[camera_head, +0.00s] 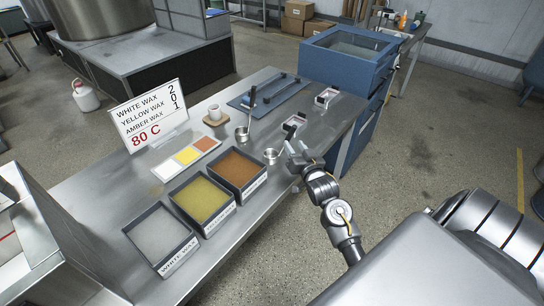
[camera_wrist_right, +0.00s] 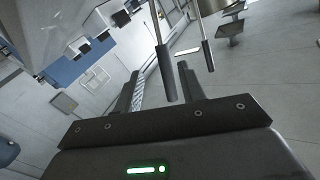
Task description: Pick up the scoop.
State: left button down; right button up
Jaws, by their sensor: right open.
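A small metal scoop cup (camera_head: 271,155) sits on the steel table (camera_head: 330,128), just left of my right gripper (camera_head: 297,153); its handle is not clear in the head view. A second metal cup (camera_head: 243,135) with an upright dark handle (camera_head: 252,96) stands farther back. In the right wrist view, a dark handle (camera_wrist_right: 165,74) on a thin metal stem shows between the two fingers of my right gripper (camera_wrist_right: 158,85). The fingers are apart, with a gap to the handle on each side. Another dark handle (camera_wrist_right: 208,55) is to its right. My left gripper is not in view.
White, yellow and amber wax trays (camera_head: 160,238) line the near table side. A sign (camera_head: 150,115), colour card (camera_head: 187,158), roll on a wooden block (camera_head: 215,116), blue mat (camera_head: 268,92) and two small framed blocks (camera_head: 326,97) are on the table. A blue cabinet (camera_head: 349,48) adjoins it.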

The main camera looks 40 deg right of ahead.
aim_at(289, 140)
jog(key=x, duration=0.1)
jog(key=p+x, duration=0.1)
jog(key=x, duration=0.2)
jog(key=shift+w+a+p, duration=0.1)
jog(key=shift+a+p, duration=0.2)
jog(key=shift+a, duration=0.05)
jog(key=shift+w+d, duration=0.1)
jog(key=shift+w, duration=0.4)
jog(key=shift+s, duration=0.1)
grip_shut()
